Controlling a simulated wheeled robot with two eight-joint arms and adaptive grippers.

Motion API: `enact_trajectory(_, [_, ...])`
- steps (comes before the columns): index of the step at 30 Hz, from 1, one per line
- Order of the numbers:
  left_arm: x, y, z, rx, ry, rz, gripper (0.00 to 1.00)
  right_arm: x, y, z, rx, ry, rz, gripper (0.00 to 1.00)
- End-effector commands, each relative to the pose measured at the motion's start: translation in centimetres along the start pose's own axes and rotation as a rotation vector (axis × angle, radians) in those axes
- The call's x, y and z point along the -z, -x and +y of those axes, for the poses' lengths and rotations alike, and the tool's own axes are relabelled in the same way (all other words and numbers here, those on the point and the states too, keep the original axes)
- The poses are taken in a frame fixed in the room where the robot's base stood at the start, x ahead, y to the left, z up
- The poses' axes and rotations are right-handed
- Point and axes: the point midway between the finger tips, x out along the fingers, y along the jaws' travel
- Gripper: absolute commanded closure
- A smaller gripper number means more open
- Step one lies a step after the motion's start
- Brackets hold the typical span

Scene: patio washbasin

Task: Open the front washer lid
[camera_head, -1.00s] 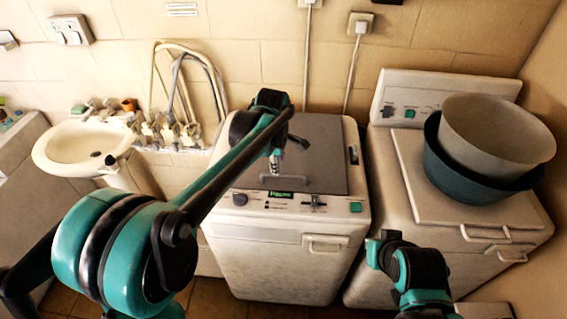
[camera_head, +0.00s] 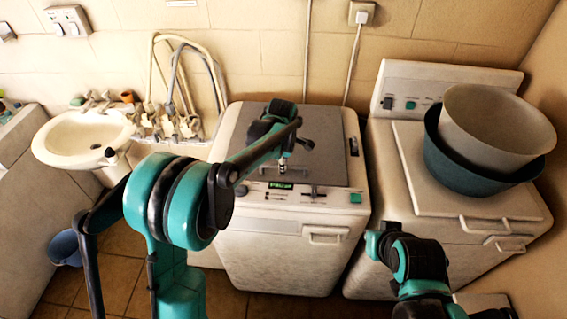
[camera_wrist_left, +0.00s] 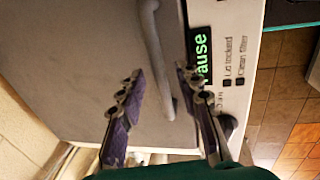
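The front washer (camera_head: 285,250) is the white machine in the middle, with a flat grey lid (camera_head: 315,130) on top. The lid is down. Its bar handle (camera_head: 268,170) lies near the lid's front edge and also shows in the left wrist view (camera_wrist_left: 157,55). My left gripper (camera_head: 284,165) is above the handle, pointing down. In the left wrist view its purple fingers (camera_wrist_left: 160,78) are apart, and the handle runs between them in the picture; contact cannot be told. My right arm shows at the lower right, but its fingers cannot be made out.
A second white machine (camera_head: 455,235) on the right carries a grey bowl (camera_head: 497,125) nested in a dark teal one (camera_head: 455,170). A washbasin (camera_head: 70,150) with taps stands at the left. A blue bucket (camera_head: 65,248) is on the floor. The lit display (camera_head: 281,186) reads "Pause".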

Motion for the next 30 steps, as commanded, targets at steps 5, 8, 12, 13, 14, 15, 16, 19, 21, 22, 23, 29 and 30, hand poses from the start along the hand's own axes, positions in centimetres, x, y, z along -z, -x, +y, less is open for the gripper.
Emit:
enact_trajectory(5, [0.0,0.0,0.0,0.000,0.000,0.000,0.84,0.0,0.0,0.0,0.000,0.000,0.000,1.00])
enact_trajectory(8, [0.0,0.0,0.0,0.000,0.000,0.000,1.00,0.0,0.0,0.0,0.000,0.000,0.000,1.00])
enact_trajectory(12, [0.0,0.1,0.0,0.000,0.000,0.000,1.00,0.0,0.0,0.0,0.000,0.000,0.000,1.00])
enact_trajectory(13, [0.0,0.1,0.0,0.000,0.000,0.000,1.00,0.0,0.0,0.0,0.000,0.000,0.000,1.00])
enact_trajectory(14, [0.0,0.2,0.1,0.002,0.000,0.000,1.00,0.1,0.1,0.0,0.000,0.000,0.000,1.00])
enact_trajectory(15, [0.0,0.3,0.1,0.005,0.000,0.000,1.00,0.1,0.2,0.0,0.000,0.000,0.000,1.00])
enact_trajectory(16, [0.0,0.5,0.2,0.008,0.000,0.000,1.00,0.2,0.3,0.0,0.000,0.000,0.000,1.00])
enact_trajectory(19, [0.0,1.6,0.6,0.031,0.000,0.000,1.00,0.7,0.9,0.0,0.000,0.000,0.000,1.00])
enact_trajectory(21, [0.0,2.8,1.2,0.057,0.000,0.001,1.00,1.1,1.6,0.0,0.000,0.000,0.000,1.00])
enact_trajectory(22, [0.0,3.4,1.5,0.071,0.000,0.001,1.00,1.4,1.9,0.0,0.000,0.000,0.000,1.00])
enact_trajectory(23, [0.0,4.1,1.8,0.087,0.001,0.001,1.00,1.7,2.3,0.0,0.000,0.000,0.000,1.00])
enact_trajectory(29, [0.0,9.7,4.9,0.123,0.001,0.000,1.00,3.9,5.4,0.0,0.000,0.000,0.000,1.00])
enact_trajectory(30, [0.0,10.8,5.7,0.123,0.001,0.000,1.00,4.3,6.0,0.0,0.000,0.000,0.000,1.00])
